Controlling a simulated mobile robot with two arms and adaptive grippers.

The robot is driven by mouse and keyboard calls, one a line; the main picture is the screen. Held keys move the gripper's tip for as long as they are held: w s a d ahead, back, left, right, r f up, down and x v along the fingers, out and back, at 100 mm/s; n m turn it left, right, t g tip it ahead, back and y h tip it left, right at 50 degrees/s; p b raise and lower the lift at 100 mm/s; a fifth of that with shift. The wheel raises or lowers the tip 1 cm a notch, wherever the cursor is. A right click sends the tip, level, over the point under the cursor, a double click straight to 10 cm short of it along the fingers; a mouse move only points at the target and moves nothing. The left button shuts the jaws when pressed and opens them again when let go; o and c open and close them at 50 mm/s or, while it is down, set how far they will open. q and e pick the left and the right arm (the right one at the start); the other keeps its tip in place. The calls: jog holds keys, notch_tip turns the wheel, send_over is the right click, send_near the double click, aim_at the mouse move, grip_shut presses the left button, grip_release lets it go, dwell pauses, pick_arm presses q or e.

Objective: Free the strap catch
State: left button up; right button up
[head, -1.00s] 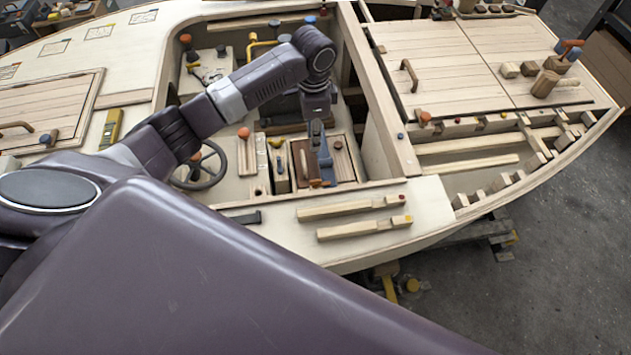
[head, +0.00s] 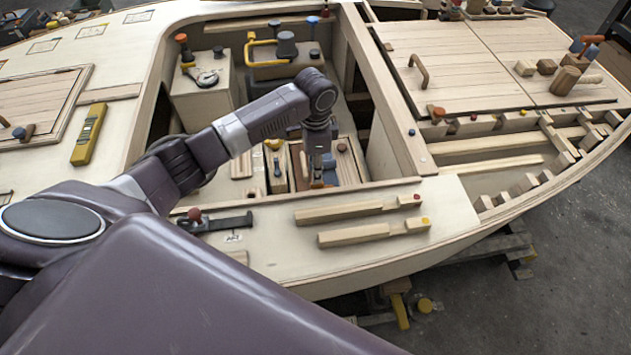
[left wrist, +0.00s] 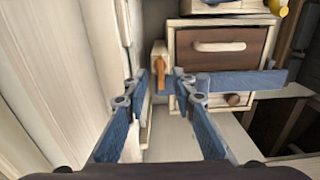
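A small wooden chest with a brown front (left wrist: 222,50) and a pale handle stands ahead in the left wrist view. A blue strap (left wrist: 245,82) runs across its front. An orange catch (left wrist: 161,74) sits on a pale wooden block just left of the chest. My left gripper (left wrist: 159,76) is open; its two blue fingers stand apart, one on each side of the catch in the picture. I cannot tell whether they touch it. In the head view my left gripper (head: 318,176) reaches down into the cockpit beside the chest (head: 347,160). My right gripper is not in view.
The cockpit's near rim (head: 380,188) and side wall (head: 385,95) enclose the arm. A pale wall (left wrist: 60,70) is close on the left in the wrist view. Two wooden bars (head: 345,212) and a black latch bar (head: 222,222) lie on the near deck.

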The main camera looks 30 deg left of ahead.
aim_at(322, 186)
pick_arm(q)
notch_tip(322, 186, down, 5)
jog(key=shift+f, duration=0.1)
dwell(0.3)
grip_shut()
